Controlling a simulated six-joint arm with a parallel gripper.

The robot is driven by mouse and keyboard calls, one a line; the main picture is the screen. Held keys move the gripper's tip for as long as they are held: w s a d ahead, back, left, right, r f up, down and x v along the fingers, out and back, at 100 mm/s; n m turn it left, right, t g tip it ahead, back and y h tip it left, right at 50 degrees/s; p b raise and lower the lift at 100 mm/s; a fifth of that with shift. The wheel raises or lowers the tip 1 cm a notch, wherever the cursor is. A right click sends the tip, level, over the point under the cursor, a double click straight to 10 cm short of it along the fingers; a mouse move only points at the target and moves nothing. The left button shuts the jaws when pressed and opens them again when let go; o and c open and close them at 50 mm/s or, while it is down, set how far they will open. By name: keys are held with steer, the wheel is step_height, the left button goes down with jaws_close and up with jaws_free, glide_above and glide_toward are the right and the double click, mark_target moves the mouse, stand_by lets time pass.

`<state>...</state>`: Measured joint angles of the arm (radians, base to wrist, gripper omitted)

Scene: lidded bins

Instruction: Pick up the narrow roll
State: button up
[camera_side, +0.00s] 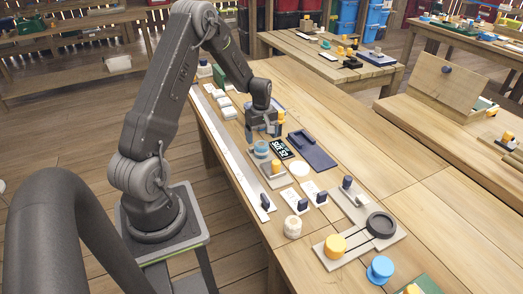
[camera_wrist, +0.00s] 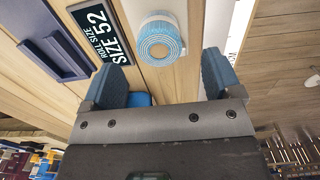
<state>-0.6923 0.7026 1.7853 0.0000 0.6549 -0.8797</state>
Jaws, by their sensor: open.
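A light-blue roll with a pale spiral end (camera_side: 261,148) stands on the table just below and in front of my gripper (camera_side: 264,132). In the wrist view the roll (camera_wrist: 160,42) lies beyond the fingertips, roughly centred between the two blue-grey fingers of my gripper (camera_wrist: 160,66). The fingers are wide apart with nothing between them. A black sign reading "ROLL SIZE, SIZE 52" (camera_wrist: 101,34) is beside the roll. A cream roll (camera_side: 292,228) stands nearer the front edge. Which roll is the narrow one, I cannot tell.
A navy tray (camera_side: 312,152) lies right of the sign. White cards with dark knobs (camera_side: 294,200) lie nearer the camera.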

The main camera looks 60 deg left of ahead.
mark_target(261, 144)
steer(key=shift+a+f, duration=0.1)
steer(key=shift+f, duration=3.1)
steer(key=c, duration=1.1)
